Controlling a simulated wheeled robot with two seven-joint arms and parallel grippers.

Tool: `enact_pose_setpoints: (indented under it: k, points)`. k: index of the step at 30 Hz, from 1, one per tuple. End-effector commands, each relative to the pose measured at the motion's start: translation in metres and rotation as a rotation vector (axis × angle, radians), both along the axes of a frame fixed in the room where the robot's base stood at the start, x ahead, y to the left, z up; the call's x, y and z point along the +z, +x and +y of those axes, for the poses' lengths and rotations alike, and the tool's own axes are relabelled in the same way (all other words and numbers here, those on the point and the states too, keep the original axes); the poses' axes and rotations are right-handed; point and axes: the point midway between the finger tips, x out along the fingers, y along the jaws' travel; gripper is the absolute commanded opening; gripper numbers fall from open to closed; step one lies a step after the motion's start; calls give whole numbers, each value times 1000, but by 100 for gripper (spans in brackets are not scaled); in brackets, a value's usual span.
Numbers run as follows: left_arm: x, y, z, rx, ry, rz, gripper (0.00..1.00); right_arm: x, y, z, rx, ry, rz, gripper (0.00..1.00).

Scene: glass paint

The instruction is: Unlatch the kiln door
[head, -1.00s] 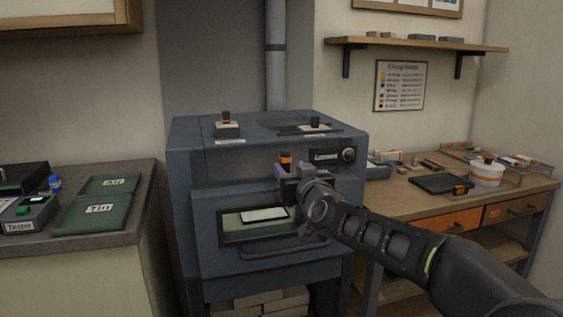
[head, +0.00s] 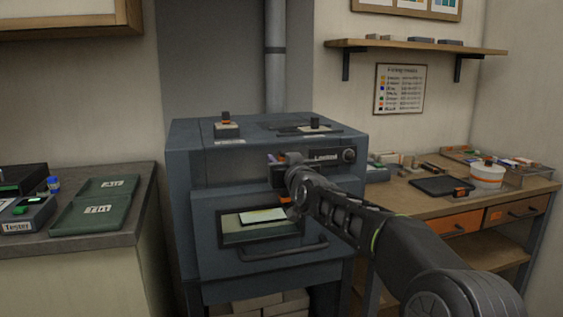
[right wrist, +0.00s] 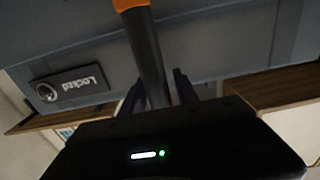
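The kiln (head: 225,160) is a blue-grey box with its door (head: 205,235) closed. A plate shows through the door's window. The latch is a dark lever (right wrist: 148,55) with an orange end (right wrist: 127,4). In the head view the orange end (head: 286,200) points down, below my right gripper (head: 280,170). The wrist picture is upside down; there the fingers of my right gripper (right wrist: 158,84) stand on both sides of the lever. A narrow gap seems to show beside one finger; how firmly they grip is unclear. The label (right wrist: 83,80) beside it reads "Locked". My left gripper is out of view.
Green trays (head: 95,215) and a tester (head: 25,212) lie on the left counter. The door's bar handle (head: 285,253) runs below the window.

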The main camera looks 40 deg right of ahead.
Motion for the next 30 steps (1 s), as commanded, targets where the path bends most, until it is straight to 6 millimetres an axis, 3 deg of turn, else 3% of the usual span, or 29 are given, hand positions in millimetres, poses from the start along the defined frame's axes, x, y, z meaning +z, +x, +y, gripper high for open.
enact_pose_setpoints:
  k: [13,30]
  points:
    - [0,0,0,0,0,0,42,0,0,0,0,0,0,0]
    - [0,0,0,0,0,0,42,0,0,0,0,0,0,0]
